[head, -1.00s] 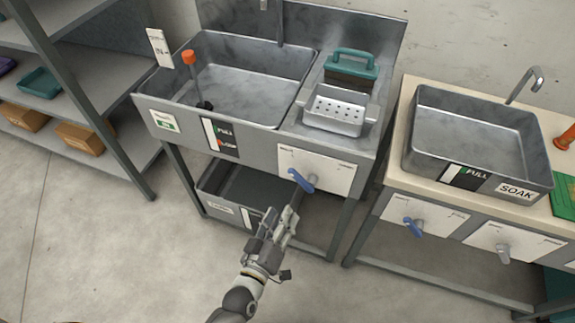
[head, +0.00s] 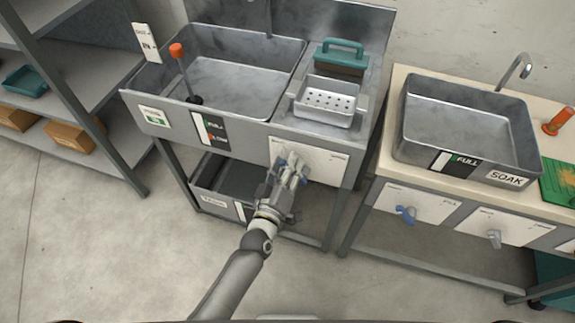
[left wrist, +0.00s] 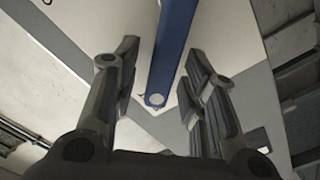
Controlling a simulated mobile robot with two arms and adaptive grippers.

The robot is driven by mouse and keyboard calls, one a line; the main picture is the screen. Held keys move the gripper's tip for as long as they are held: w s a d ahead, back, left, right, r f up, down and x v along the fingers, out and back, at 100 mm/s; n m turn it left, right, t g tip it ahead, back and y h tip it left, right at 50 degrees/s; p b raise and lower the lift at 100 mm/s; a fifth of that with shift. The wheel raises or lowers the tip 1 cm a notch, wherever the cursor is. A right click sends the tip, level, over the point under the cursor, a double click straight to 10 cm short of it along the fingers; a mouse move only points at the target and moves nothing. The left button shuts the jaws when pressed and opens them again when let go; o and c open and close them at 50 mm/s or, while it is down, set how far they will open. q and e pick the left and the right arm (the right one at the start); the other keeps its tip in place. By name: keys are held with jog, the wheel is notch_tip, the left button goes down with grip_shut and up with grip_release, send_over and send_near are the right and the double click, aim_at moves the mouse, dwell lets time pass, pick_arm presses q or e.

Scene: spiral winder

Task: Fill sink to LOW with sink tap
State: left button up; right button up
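The sink (head: 236,88) is a grey metal basin at the left of the head view. A level gauge (head: 210,130) marked FULL and LOW is on its front. An orange-topped plunger rod (head: 178,60) stands in it. I cannot see water in it. The sink tap is a blue lever (left wrist: 172,50) on the white panel (head: 325,165) below the sink. In the left wrist view it lies between the two fingers of my left gripper (left wrist: 158,88), with gaps on both sides. My left gripper (head: 293,168) is open and hides most of the lever in the head view. My right gripper is not in view.
A perforated tray (head: 326,103) and a teal-handled brush (head: 341,58) are beside the sink. A SOAK basin (head: 467,130) stands on the right counter, with a blue lever (head: 405,214) and a grey lever (head: 494,238) below. Shelves (head: 75,115) are at left; the floor is clear in front.

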pick_arm(q)
grip_shut()
dwell(0.3)
jog(key=shift+a+r, duration=0.1)
